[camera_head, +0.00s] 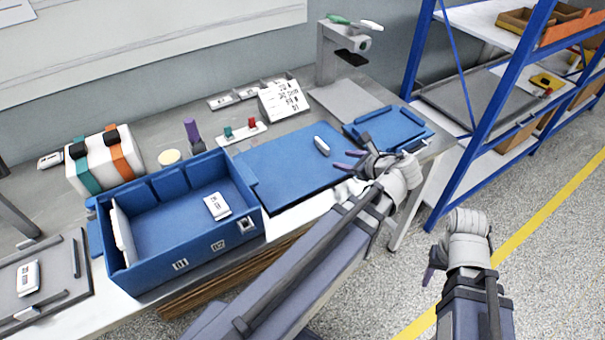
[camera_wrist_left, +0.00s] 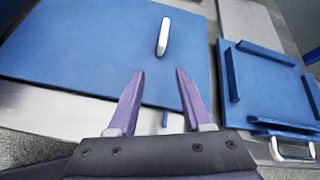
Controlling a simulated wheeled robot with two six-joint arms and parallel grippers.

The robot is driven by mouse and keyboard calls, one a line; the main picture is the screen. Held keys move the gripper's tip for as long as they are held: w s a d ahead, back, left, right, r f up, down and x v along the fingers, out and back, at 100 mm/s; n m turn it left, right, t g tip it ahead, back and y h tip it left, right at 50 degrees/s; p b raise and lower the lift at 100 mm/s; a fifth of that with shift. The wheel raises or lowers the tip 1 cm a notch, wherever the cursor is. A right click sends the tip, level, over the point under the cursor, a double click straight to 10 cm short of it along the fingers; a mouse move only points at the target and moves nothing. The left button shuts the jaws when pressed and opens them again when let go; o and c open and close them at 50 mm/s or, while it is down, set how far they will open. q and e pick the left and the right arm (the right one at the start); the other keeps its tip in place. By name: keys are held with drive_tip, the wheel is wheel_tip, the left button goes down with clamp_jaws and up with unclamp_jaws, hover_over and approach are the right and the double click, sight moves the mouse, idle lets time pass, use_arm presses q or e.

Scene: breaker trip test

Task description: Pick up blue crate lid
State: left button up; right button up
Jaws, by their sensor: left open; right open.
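The blue crate lid (camera_head: 275,165) is a flat blue panel lying on the bench, right of the open blue crate (camera_head: 180,285). A small pale handle (camera_head: 321,146) stands up from the lid; in the left wrist view the handle (camera_wrist_left: 163,37) is ahead of the fingers, on the lid (camera_wrist_left: 70,45). My left gripper (camera_head: 346,160) is open and empty, with its purple fingers over the lid's right front part, apart from the handle. Its fingers (camera_wrist_left: 160,75) point towards the handle. My right gripper (camera_head: 431,272) is open, off the bench over the floor side.
A blue tray with raised bars (camera_head: 400,122) lies right of the lid. A white card stand (camera_head: 284,102) and a base with red and green parts (camera_head: 241,132) stand behind the lid. A blue-framed shelf (camera_head: 462,110) is at the right. A grey tray (camera_head: 62,285) lies far left.

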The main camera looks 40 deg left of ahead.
sight(325, 146)
use_arm(q)
drive_tip(key=a+m, duration=0.1)
drive_tip(key=w+a+m+y+b, duration=0.1)
drive_tip(key=a+b, duration=0.1)
drive_tip(key=shift+w+f+m+y, duration=0.2)
drive_tip(key=shift+f+m+y, duration=0.1)
drive_tip(key=shift+f+m, duration=0.1)
drive_tip(key=shift+w+a+r+m+t, duration=0.1)
drive_tip(key=shift+a+r+m+t, duration=0.2)
drive_tip(key=shift+m, duration=0.1)
drive_tip(key=shift+a+r+y, duration=0.1)
drive_tip(key=shift+a+y, duration=0.05)
drive_tip(key=shift+y, duration=0.15)
drive_tip(key=shift+b+x, duration=1.45)
drive_tip(key=shift+x, duration=2.15)
drive_tip(key=shift+w+a, duration=0.1)
drive_tip(key=shift+a, duration=0.2)
use_arm(e)
wheel_tip(325, 146, down, 6)
drive_tip(key=shift+f, duration=0.25)
use_arm(q)
drive_tip(key=shift+c, duration=0.3)
clamp_jaws()
